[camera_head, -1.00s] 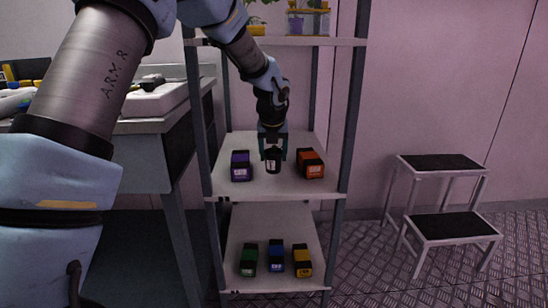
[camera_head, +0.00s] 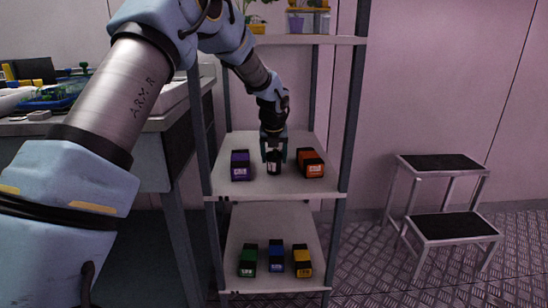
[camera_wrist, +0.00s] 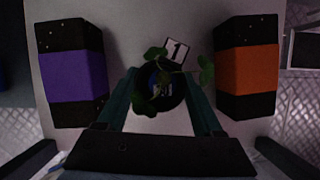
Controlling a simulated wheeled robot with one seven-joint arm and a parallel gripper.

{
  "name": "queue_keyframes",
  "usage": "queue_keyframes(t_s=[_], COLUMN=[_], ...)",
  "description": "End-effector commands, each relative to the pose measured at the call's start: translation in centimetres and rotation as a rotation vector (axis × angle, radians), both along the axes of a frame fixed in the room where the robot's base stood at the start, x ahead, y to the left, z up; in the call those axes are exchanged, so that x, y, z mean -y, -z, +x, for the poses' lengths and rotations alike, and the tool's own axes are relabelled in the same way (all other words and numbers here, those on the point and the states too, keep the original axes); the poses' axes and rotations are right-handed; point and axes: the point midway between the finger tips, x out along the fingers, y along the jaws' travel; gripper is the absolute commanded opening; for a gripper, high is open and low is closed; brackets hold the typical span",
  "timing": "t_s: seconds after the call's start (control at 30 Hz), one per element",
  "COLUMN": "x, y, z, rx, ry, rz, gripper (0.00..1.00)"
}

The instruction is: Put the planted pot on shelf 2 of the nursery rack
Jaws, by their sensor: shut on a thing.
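The planted pot (camera_head: 274,164) is small and black, with a pale mark on its front. In the wrist view the black pot (camera_wrist: 169,96) has green leaves spreading over its rim. My gripper (camera_head: 274,152) is shut on the pot, with one finger on each side of it; the fingers also show in the wrist view (camera_wrist: 160,108). The pot is upright at the middle shelf (camera_head: 262,187) of the nursery rack, between a purple-black box and an orange-black box. I cannot tell whether its base touches the shelf.
The purple box (camera_head: 240,166) is left of the pot and the orange box (camera_head: 311,163) right, with narrow gaps. A card marked 1 (camera_wrist: 177,49) is beside the pot. The lower shelf (camera_head: 262,225) holds green, blue and yellow boxes. A bench stands left, a step stool (camera_head: 445,226) right.

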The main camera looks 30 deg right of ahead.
Motion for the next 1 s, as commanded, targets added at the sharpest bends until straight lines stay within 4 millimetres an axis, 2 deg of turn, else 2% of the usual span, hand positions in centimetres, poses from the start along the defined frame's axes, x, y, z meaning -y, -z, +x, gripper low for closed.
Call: queue_keyframes(t_s=[0.03, 0.07, 0.3, 0.6, 0.77, 0.93, 1.0], x=[0.0, 0.0, 0.0, 0.0, -0.4, -1.1, -2.0], y=[0.1, 0.1, 0.1, -0.1, -2.1, -5.5, -4.8], z=[0.0, 0.0, 0.0, 0.0, -0.5, -1.9, -3.5], rx=[-0.001, 0.000, -0.001, 0.000, 0.001, 0.002, 0.000], ry=[0.000, 0.000, 0.000, 0.000, -0.001, 0.000, 0.002], rz=[0.000, 0.000, 0.000, 0.000, -0.001, 0.000, 0.004], gripper=[0.14, 0.71, 0.98, 0.98, 0.98, 0.98, 0.98])
